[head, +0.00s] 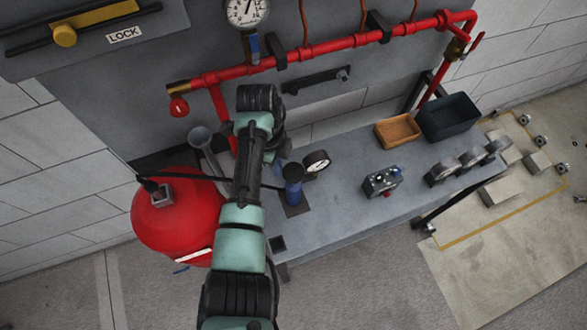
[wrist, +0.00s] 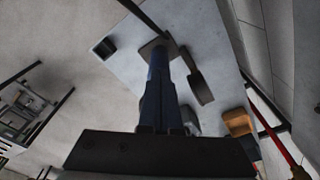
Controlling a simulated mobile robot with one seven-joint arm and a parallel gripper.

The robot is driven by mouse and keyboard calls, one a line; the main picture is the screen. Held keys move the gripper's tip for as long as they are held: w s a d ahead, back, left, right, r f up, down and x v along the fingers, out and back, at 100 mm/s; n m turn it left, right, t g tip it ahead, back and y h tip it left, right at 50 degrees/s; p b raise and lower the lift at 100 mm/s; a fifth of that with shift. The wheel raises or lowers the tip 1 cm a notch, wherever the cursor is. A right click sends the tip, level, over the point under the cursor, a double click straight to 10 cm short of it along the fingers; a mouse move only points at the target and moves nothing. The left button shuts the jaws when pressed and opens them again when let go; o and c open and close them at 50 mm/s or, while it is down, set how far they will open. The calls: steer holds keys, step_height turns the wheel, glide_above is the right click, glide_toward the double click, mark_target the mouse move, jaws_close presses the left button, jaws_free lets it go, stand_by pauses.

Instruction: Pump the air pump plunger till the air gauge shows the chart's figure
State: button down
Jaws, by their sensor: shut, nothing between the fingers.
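The air pump (head: 293,185) is a dark blue upright cylinder on a dark base plate at the bench's left end. It also shows in the wrist view (wrist: 158,90), rising from its plate toward my gripper. The round white-faced air gauge (head: 317,162) stands just right of the pump; its needle is too small to read. In the wrist view its dark back (wrist: 201,88) shows. My gripper (wrist: 163,130) is shut and empty, over the top of the pump; whether it touches the plunger is unclear. My arm hides it in the head view. The plunger top is hidden. No chart is readable.
A red tank (head: 175,225) stands left of my arm. Red pipework (head: 330,47) with a larger gauge (head: 246,12) runs along the wall panel. An orange tray (head: 398,131), a black bin (head: 448,118) and a small device (head: 382,181) sit farther right on the bench.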

mark_target(291, 170)
step_height(291, 170, up, 13)
steer(key=a, duration=0.1)
steer(key=shift+w+a, duration=0.2)
steer(key=shift+w, duration=0.05)
steer(key=shift+d+f, duration=0.1)
steer(key=shift+f, duration=0.05)
stand_by(0.7)
steer(key=d+f+p, duration=0.1)
steer(key=p, duration=0.1)
steer(key=d+f+h+p, duration=0.1)
steer(key=shift+s+f+g+p, duration=0.25)
steer(key=shift+s+g+p, duration=0.05)
steer(key=shift+s+p, duration=0.05)
steer(key=shift+f, duration=0.1)
steer(key=shift+b+x, duration=2.5)
steer(key=shift+x, duration=0.9)
steer(key=shift+d, duration=0.15)
